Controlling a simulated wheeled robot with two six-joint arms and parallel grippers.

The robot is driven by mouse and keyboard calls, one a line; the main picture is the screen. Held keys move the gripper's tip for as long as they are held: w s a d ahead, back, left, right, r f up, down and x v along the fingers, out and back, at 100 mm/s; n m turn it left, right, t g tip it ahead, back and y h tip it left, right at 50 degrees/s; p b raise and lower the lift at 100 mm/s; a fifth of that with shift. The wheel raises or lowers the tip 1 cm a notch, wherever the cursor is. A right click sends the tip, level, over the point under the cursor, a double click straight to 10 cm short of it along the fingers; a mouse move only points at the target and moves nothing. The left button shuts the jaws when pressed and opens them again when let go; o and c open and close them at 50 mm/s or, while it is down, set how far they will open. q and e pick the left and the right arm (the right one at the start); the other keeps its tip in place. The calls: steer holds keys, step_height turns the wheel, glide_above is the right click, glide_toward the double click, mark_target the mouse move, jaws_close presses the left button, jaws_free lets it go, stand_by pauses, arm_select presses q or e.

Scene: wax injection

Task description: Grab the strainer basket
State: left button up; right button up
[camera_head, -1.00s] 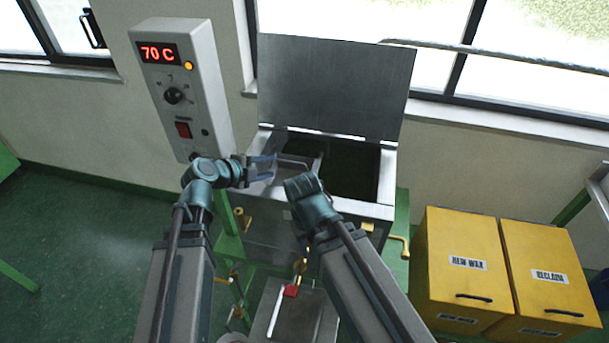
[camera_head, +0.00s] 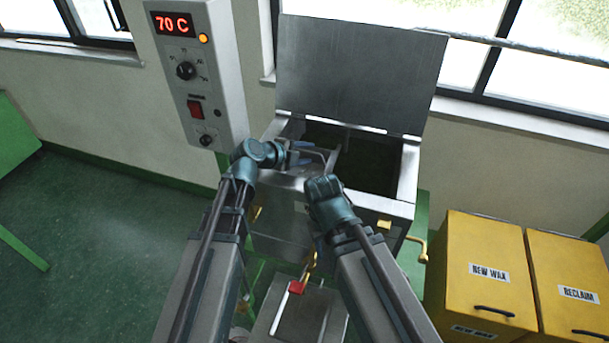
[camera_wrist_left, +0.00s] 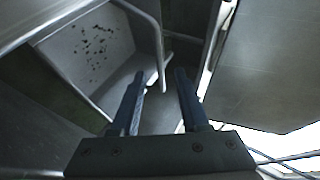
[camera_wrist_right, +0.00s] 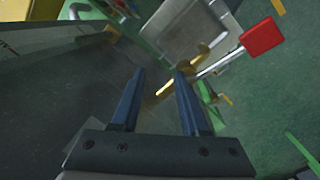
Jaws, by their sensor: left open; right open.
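The strainer basket (camera_wrist_left: 85,50) shows in the left wrist view as a grey metal box with a patch of dark holes and a bent rod handle (camera_wrist_left: 157,38). In the head view it is partly hidden in the open tank (camera_head: 409,185) by my left gripper (camera_head: 312,154). That gripper is open over the tank's left side. In the left wrist view its fingers (camera_wrist_left: 158,76) point at the lower end of the handle; I cannot tell whether they touch it. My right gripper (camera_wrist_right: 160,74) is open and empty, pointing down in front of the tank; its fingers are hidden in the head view.
The raised lid (camera_head: 358,72) stands behind the tank. A control box (camera_head: 188,70) reading 70 C is on the wall at left. Yellow bins (camera_head: 480,265) stand at right. Below my right gripper are a red-ended lever (camera_wrist_right: 262,37) and a brass fitting (camera_wrist_right: 203,53).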

arm_select(q)
steer(key=shift+b+x, duration=1.35)
steer(key=shift+x, duration=1.4)
steer(key=shift+r, duration=0.15)
jaws_close()
